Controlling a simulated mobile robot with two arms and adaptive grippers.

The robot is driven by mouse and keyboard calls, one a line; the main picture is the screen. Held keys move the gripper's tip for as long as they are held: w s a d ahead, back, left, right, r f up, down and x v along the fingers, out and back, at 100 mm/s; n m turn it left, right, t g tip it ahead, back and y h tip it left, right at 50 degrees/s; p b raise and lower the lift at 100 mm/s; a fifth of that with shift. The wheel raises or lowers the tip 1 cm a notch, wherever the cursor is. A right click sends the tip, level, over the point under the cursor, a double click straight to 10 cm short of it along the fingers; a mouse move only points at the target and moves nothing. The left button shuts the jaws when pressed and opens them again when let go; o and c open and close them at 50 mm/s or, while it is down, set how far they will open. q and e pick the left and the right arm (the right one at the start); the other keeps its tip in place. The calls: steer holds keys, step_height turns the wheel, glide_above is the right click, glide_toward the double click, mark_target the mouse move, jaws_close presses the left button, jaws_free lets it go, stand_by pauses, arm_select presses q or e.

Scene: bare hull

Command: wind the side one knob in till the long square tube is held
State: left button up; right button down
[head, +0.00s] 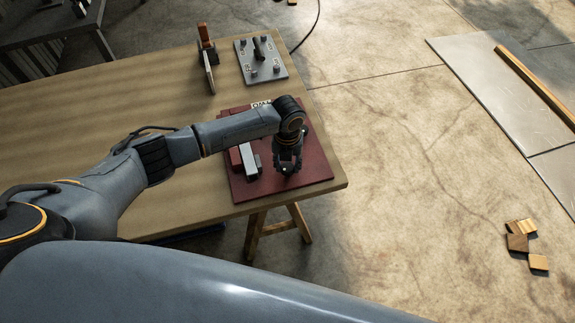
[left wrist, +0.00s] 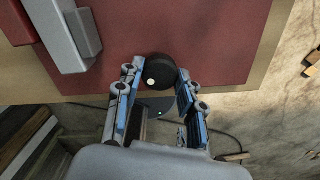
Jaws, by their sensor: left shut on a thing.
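The round black knob (left wrist: 165,70) with a pale dot shows in the left wrist view, above the dark red base plate (left wrist: 215,35). My left gripper (left wrist: 157,75) has its two fingers on either side of the knob and is shut on it. In the head view my left gripper (head: 288,168) points down over the plate (head: 313,168), and it hides the knob there. The light grey square tube (head: 250,160) lies beside a red block (head: 236,160), left of the gripper. The tube also shows in the left wrist view (left wrist: 70,38). Contact between knob and tube cannot be told. My right gripper is not in view.
The plate sits near the right end of the wooden table (head: 120,90). Behind it are a grey plate with pegs (head: 262,72) and an upright stand (head: 208,62). Wooden blocks (head: 518,242) lie on the floor at the right. The table's left part is bare.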

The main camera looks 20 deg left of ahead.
arm_select(q)
steer(key=m+b, duration=0.1)
steer(key=m, duration=0.3)
steer(key=shift+f+m+b, duration=0.1)
steer(key=shift+m+b, duration=0.2)
steer(key=shift+b, duration=0.05)
steer(key=m+b, duration=0.1)
steer(key=m, duration=0.1)
steer(key=shift+m, duration=0.3)
steer(key=shift+f+m+b, duration=0.1)
steer(key=shift+m+b, duration=1)
steer(key=shift+b, duration=0.05)
steer(key=shift+r+m+b, duration=0.2)
steer(key=shift+m+b, duration=0.7)
steer(key=shift+b, duration=0.1)
steer(key=o, duration=1.2)
